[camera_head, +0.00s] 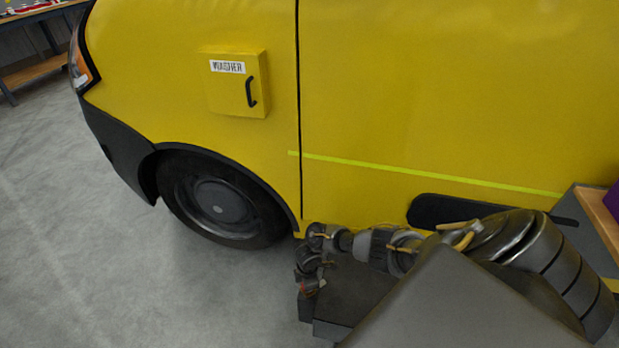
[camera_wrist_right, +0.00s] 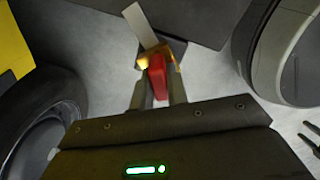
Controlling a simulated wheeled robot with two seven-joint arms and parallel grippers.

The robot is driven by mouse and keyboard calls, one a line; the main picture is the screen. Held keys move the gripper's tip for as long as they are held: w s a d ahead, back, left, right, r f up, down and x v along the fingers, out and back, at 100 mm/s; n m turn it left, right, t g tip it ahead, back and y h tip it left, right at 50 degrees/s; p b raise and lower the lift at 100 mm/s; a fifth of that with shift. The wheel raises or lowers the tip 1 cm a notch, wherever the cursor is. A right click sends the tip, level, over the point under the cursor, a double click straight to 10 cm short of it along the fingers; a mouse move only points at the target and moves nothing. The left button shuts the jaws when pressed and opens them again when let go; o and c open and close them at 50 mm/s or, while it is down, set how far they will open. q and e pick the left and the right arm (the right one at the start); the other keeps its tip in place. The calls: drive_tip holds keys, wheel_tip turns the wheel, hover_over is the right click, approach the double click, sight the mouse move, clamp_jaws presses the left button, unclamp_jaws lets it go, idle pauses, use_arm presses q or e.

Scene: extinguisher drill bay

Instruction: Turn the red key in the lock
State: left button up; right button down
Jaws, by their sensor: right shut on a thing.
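A red key (camera_wrist_right: 157,78) is between the two fingers of my right gripper (camera_wrist_right: 161,84) in the right wrist view. The fingers are shut on it. At its far end is a brass-coloured piece (camera_wrist_right: 175,52), with a pale flat strip (camera_wrist_right: 140,24) slanting up and left beyond it. I cannot tell whether these belong to the key. In the head view my right arm reaches in from the right, and its gripper (camera_head: 309,287) is low beside the vehicle, too small to read. I cannot make out a lock. My left gripper is not in view.
A yellow vehicle (camera_head: 400,80) fills the head view. A box marked WASHER (camera_head: 236,100) with a black handle (camera_head: 251,92) is on its side, above the wheel (camera_head: 222,205). Grey floor (camera_head: 90,250) is clear at left. A bench (camera_head: 35,72) stands at the far left.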

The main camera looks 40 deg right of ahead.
drive_tip(key=shift+s+m+p, duration=0.1)
drive_tip(key=shift+m+p, duration=0.8)
drive_tip(key=shift+m, duration=0.7)
drive_tip(key=shift+m+p, duration=0.8)
drive_tip(key=shift+m, duration=1.6)
drive_tip(key=c, duration=1.3)
unclamp_jaws()
